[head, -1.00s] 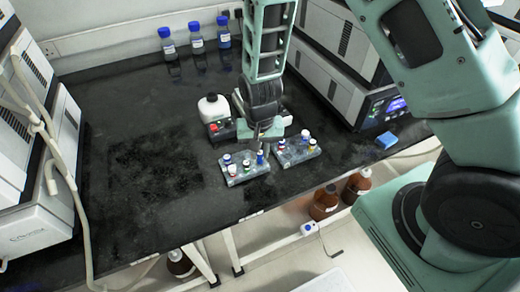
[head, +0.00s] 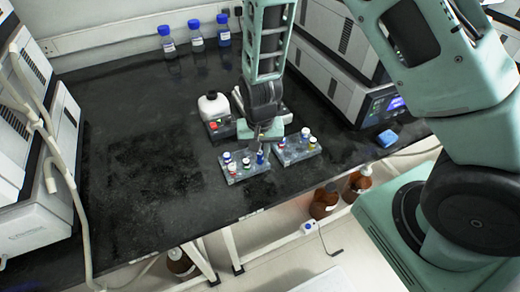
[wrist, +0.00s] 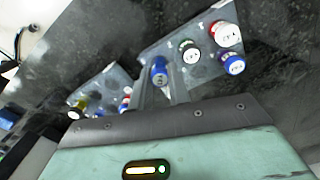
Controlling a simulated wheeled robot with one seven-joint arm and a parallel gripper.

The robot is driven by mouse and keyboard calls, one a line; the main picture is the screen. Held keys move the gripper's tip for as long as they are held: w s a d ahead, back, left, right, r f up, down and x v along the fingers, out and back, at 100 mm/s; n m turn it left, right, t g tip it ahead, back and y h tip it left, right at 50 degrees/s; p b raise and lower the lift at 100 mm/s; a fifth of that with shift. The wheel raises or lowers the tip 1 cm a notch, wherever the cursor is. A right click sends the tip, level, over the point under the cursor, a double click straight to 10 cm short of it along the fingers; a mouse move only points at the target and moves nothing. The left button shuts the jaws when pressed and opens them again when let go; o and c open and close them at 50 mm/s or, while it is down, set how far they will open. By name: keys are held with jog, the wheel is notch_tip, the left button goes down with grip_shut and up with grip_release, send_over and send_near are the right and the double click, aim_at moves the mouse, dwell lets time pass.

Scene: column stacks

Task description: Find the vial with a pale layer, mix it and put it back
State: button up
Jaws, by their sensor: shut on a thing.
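My gripper (wrist: 161,88) is shut on a blue-capped vial (wrist: 159,72) at the edge of one vial rack (wrist: 205,72). In the head view my gripper (head: 262,146) is over the left rack (head: 245,176), with the blue cap (head: 261,158) just below it. I cannot tell whether the vial is seated or slightly raised. The same rack holds a red-capped vial (wrist: 226,34), a green-ringed vial (wrist: 190,51) and another blue-capped vial (wrist: 234,64). A second rack (head: 291,160) with several vials stands to the right. The vials' contents are hidden; no pale layer shows.
Blue-capped bottles (head: 196,35) line the back wall. A blue block (head: 387,139) lies at the right. The bench's left half is clear.

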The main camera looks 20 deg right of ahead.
jog(key=shift+f, duration=0.3)
jog(key=shift+f, duration=0.25)
jog(key=o, duration=1.2)
jog(key=shift+a+r, duration=0.1)
jog(key=shift+r, duration=0.05)
jog(key=shift+r+p, duration=2.5)
jog(key=shift+r, duration=0.4)
